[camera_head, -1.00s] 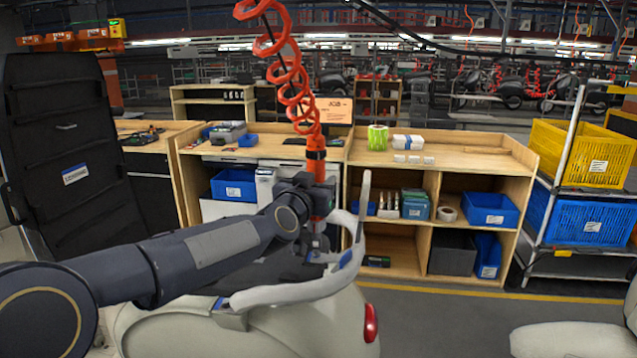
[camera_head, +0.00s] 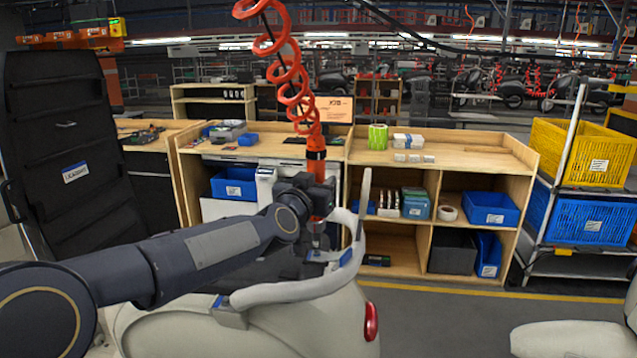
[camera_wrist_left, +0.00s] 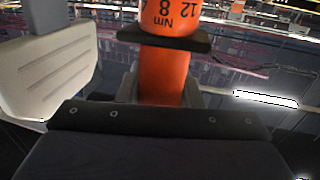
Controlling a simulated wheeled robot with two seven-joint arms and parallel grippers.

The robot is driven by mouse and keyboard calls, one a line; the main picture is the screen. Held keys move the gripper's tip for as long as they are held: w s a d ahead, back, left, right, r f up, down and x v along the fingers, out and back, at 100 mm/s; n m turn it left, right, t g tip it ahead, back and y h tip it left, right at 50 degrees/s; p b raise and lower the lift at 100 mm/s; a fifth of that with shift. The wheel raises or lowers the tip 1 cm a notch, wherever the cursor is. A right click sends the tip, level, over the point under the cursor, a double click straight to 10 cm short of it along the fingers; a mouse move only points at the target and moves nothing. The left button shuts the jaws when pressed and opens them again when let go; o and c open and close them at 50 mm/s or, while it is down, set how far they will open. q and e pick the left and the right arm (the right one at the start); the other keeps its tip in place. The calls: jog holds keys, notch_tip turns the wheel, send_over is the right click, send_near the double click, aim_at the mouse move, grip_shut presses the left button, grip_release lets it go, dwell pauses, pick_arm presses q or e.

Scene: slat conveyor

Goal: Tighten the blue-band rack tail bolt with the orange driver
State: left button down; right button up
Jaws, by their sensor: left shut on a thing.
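My left gripper (camera_head: 316,190) is shut on the orange driver (camera_head: 316,158), which hangs upright from a coiled orange hose. In the left wrist view the driver's orange body (camera_wrist_left: 165,90) stands between the fingers, with "8 Nm" and "12" printed on it. The driver's lower end is over the rear of a pale scooter body (camera_head: 290,325). A pale curved rack (camera_head: 300,290) with blue bands (camera_head: 346,257) is around that spot. The bolt itself and the driver's tip are too small or hidden to make out. My right gripper is not in view.
A wooden shelf bench (camera_head: 470,160) with blue bins (camera_head: 490,209) stands behind. A cart with a yellow crate (camera_head: 580,152) is at the right. A black panel (camera_head: 70,160) stands at the left. Another pale scooter body (camera_head: 565,338) is at the lower right.

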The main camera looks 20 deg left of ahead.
pick_arm(q)
jog(key=shift+f+b, duration=0.65)
jog(key=shift+f, duration=0.2)
dwell(0.6)
jog(key=shift+f, duration=0.35)
dwell(0.9)
jog(key=shift+r, duration=0.2)
dwell(0.3)
jog(key=shift+r, duration=0.15)
dwell(0.5)
jog(key=shift+w+p, duration=0.1)
jog(key=shift+p, duration=0.45)
